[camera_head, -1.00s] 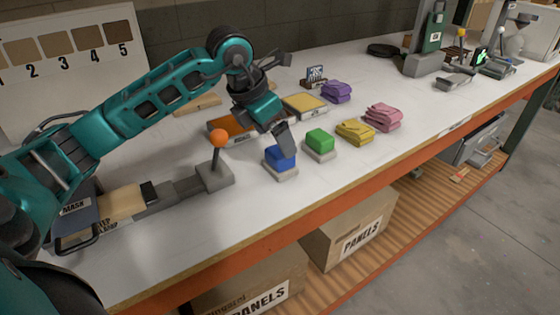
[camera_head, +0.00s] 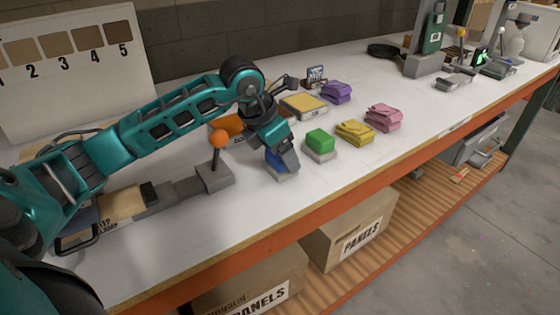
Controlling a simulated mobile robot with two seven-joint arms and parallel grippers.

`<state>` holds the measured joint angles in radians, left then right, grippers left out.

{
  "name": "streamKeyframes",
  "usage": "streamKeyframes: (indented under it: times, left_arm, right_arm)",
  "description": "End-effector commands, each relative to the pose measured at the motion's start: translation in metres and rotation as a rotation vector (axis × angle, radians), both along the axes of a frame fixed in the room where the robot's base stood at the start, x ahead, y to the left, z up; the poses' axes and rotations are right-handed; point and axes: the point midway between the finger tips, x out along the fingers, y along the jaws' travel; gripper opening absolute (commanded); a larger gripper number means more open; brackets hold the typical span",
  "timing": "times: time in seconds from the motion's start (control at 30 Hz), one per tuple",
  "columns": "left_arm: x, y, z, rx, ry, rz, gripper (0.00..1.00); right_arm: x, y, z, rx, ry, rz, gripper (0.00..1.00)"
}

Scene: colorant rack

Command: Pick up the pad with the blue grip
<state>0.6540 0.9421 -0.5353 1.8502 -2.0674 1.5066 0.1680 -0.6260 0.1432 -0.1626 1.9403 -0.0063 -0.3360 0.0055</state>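The pad with the blue grip (camera_head: 274,159) stands on the bench near its front edge, a blue block on a pale grey base. My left gripper (camera_head: 283,158) is down at the blue grip, with one dark finger in front of it and covering much of it. The other finger is hidden, so I cannot tell whether it is closed on the grip. The base looks to be resting on the bench. A similar pad with a green grip (camera_head: 320,139) stands just to the right. My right gripper is not in view.
A lever with an orange ball (camera_head: 219,137) stands close on the left. The bench's front strip is clear.

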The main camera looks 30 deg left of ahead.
Motion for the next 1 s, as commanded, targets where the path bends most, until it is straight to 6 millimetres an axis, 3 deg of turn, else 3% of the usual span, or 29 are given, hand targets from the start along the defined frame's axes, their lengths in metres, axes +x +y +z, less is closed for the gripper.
streamKeyframes:
  times: [0.13,0.37,0.57,0.77,1.0]
  left_arm:
    - [0.0,0.0,0.001,0.0,-0.001,0.0,0.44]
    - [0.0,0.0,0.001,0.0,-0.001,0.0,0.44]
    - [0.001,0.0,0.014,0.0,-0.003,0.0,0.44]
    - [0.002,0.0,0.053,0.0,-0.008,0.0,0.44]
    - [0.001,0.0,0.125,0.0,-0.009,-0.001,0.44]
  right_arm:
    - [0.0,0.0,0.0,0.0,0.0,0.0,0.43]
    - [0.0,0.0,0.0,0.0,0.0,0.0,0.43]
    - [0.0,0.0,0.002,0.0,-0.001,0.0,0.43]
    - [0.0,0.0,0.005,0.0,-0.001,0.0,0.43]
    - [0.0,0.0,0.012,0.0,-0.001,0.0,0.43]
